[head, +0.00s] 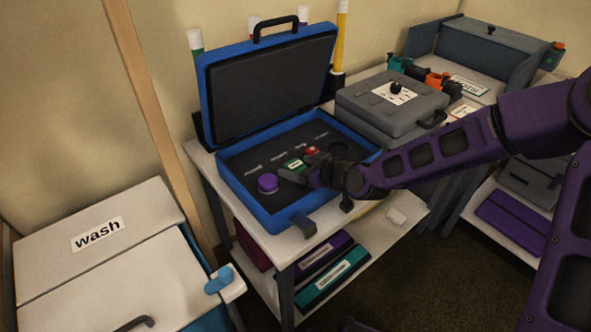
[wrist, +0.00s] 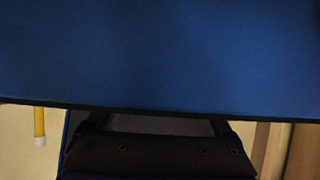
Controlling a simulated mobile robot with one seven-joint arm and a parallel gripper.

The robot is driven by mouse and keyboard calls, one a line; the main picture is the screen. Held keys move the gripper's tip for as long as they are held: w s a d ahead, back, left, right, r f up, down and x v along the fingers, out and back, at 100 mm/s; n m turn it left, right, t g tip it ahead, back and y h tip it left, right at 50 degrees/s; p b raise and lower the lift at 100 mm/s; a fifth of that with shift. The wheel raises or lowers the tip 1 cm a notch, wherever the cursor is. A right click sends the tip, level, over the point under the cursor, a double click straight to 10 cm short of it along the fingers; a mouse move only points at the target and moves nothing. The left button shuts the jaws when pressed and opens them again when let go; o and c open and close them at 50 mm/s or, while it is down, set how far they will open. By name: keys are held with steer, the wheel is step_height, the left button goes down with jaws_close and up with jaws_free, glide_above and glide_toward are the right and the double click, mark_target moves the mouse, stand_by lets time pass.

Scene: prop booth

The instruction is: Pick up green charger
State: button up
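A small green item with a pale label, which looks like the green charger (head: 293,164), is in the open blue case (head: 240,200), on its dark foam. My gripper (head: 305,174) reaches into the case from the right, its tip right beside the green item. I cannot tell whether it touches the item or whether the fingers are apart. In the wrist view, a blue surface, probably part of the case, fills the top. A dark part of my gripper (wrist: 155,150) is at the bottom; the green item does not show there.
A purple round item (head: 267,183) and a red item (head: 312,150) are close by in the case. The raised lid (head: 270,85) stands behind. A grey closed case (head: 392,105) is to the right. A box marked "wash" (head: 100,235) stands at left.

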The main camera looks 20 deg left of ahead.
jaws_close()
